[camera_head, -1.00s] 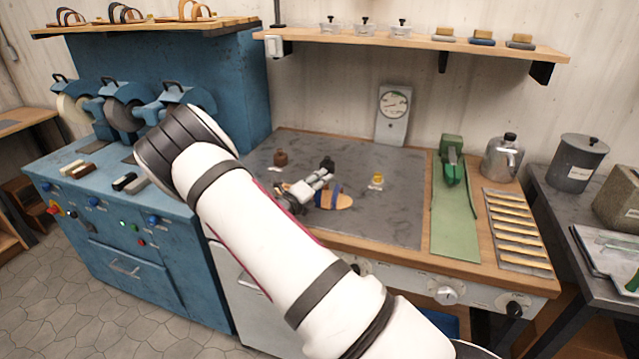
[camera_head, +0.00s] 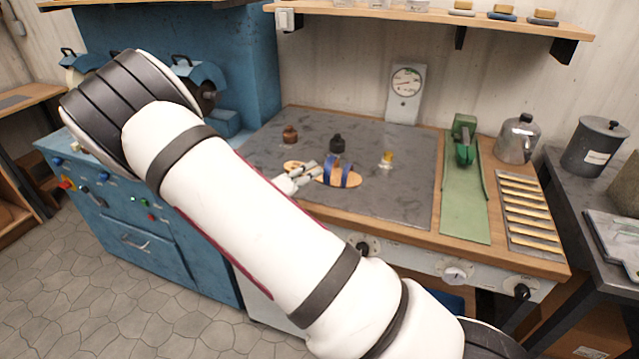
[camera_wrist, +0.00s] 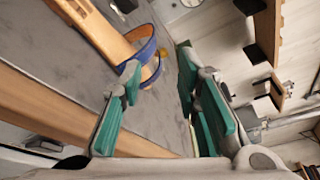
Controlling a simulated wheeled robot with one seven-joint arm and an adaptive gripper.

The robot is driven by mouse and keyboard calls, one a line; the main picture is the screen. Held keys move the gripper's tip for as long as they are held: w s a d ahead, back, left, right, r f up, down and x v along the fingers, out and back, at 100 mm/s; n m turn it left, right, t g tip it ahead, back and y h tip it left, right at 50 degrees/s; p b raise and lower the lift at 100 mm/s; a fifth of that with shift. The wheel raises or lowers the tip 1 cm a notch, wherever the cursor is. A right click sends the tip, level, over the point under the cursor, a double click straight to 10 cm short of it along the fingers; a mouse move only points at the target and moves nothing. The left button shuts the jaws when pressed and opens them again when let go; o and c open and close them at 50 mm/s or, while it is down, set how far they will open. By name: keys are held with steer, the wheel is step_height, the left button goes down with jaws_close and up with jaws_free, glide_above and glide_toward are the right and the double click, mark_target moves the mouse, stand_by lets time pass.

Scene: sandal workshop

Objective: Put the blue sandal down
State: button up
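The blue sandal (camera_head: 342,177), a tan sole with blue straps, appears to lie flat on the grey slab (camera_head: 395,205) of the workbench. My gripper (camera_head: 308,170) is at its left side, close to the straps. In the wrist view the gripper (camera_wrist: 158,88) is open, with green-padded fingers wide apart and nothing between them. There the sandal's blue strap (camera_wrist: 146,52) is just beyond the left fingertip; I cannot tell whether they touch. Part of the sole is hidden behind the fingers in the head view.
Behind the sandal stand a brown bottle (camera_head: 290,134), a black bottle (camera_head: 337,145) and a small yellow item (camera_head: 387,158). A green tool (camera_head: 464,145) and a slatted rack (camera_head: 527,215) are to the right. The slab's front right is clear.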

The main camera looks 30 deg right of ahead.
steer(key=s+r+m+g+y, duration=0.65)
steer(key=s+r+m, duration=0.45)
steer(key=s+m, duration=0.6)
steer(key=s+a+r+m+t+y, duration=0.5)
steer(key=s+a+r+m+y, duration=0.4)
steer(key=s+a+m, duration=0.5)
steer(key=s+r+m, duration=0.1)
steer(key=m, duration=0.2)
steer(key=shift+s, duration=0.15)
steer(key=shift+r, duration=0.1)
